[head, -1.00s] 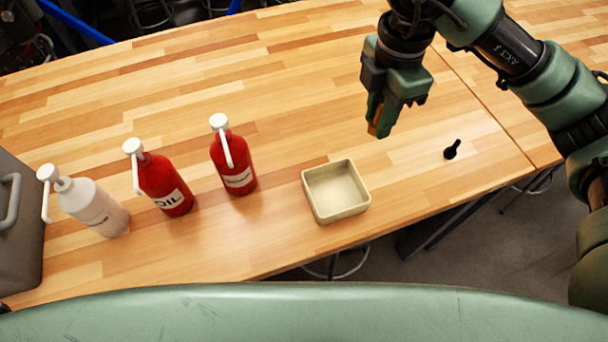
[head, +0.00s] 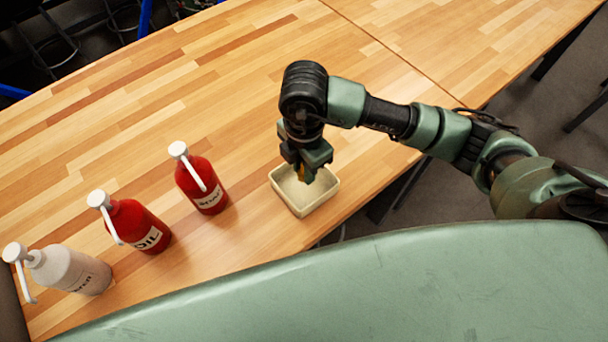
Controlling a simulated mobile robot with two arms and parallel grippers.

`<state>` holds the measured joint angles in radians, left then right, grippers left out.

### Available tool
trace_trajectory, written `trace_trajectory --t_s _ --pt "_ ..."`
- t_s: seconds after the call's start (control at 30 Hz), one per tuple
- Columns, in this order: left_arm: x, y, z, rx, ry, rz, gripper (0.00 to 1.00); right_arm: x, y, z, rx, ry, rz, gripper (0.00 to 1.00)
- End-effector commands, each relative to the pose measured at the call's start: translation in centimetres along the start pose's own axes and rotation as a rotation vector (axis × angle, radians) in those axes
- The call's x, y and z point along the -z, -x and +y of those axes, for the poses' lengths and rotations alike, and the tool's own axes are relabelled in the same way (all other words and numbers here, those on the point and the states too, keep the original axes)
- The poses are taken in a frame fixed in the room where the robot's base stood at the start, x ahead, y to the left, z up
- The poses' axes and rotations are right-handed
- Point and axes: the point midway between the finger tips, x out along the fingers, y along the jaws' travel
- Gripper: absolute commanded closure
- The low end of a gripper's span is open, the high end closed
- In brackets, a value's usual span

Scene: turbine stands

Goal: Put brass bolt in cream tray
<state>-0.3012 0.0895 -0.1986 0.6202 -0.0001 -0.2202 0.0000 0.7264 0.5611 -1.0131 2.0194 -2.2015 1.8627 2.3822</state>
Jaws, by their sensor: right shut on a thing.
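The cream tray (head: 325,196) is a small square open box on the wooden table, near its front edge. My right gripper (head: 304,176) points down over the tray's back part and is shut on the brass bolt (head: 300,172). Only a small yellowish piece of the bolt shows between the fingers. The gripper hides part of the tray's back rim and inside. I cannot tell how far the bolt is above the tray floor. My left gripper is not in view.
Two red pump bottles, one nearer the tray (head: 205,185) and one labelled OIL (head: 137,226), and a white pump bottle (head: 70,270) stand to the left. The table (head: 190,90) behind the tray is clear.

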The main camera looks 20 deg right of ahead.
Motion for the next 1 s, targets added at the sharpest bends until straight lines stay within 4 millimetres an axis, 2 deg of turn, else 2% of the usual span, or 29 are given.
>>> trace_trajectory --t_s 0.33,0.77,0.8,0.83,1.0 --pt "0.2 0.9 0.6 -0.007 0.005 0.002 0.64 0.0 -4.2 -0.1 0.002 0.0 0.0 1.0" --pt "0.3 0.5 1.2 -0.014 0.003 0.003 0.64 0.0 -5.1 0.0 0.0 0.001 0.0 1.0" --pt "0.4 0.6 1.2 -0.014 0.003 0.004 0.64 0.0 -4.9 0.0 0.0 0.001 0.0 0.65" --pt "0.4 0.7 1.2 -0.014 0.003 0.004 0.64 0.0 -4.9 0.0 0.0 0.001 0.0 0.57" --pt "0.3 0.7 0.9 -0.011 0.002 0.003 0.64 0.0 -4.9 0.0 0.0 0.001 0.001 0.54"
